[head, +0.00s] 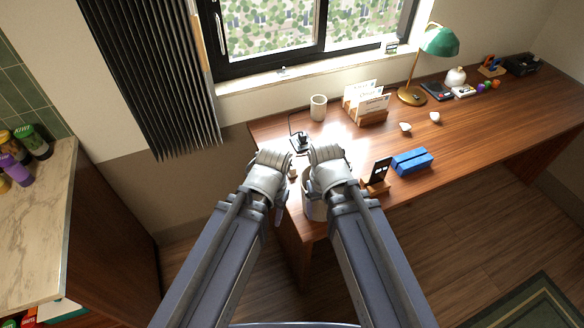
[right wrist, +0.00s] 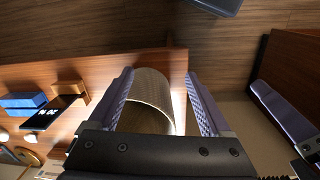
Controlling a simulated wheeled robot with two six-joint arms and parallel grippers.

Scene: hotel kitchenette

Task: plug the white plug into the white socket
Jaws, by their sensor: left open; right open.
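My left gripper (head: 270,165) and my right gripper (head: 326,160) are side by side over the left end of the wooden desk. In the right wrist view my right gripper (right wrist: 160,90) is open. A beige cylindrical container (right wrist: 152,92) shows between its fingers; I cannot tell that they touch it. The container (head: 315,207) is partly hidden by the right arm in the head view. My left gripper's purple finger (right wrist: 283,112) shows at the right of the wrist view. A black cord (head: 290,122) runs to a black block (head: 300,139) between the grippers. I cannot make out the white plug or white socket.
A phone on a stand (head: 378,170) and a blue case (head: 412,161) lie right of my right gripper. A beige cup (head: 318,107), a letter holder (head: 366,113) and a green lamp (head: 440,41) stand behind. The desk's right front is clear.

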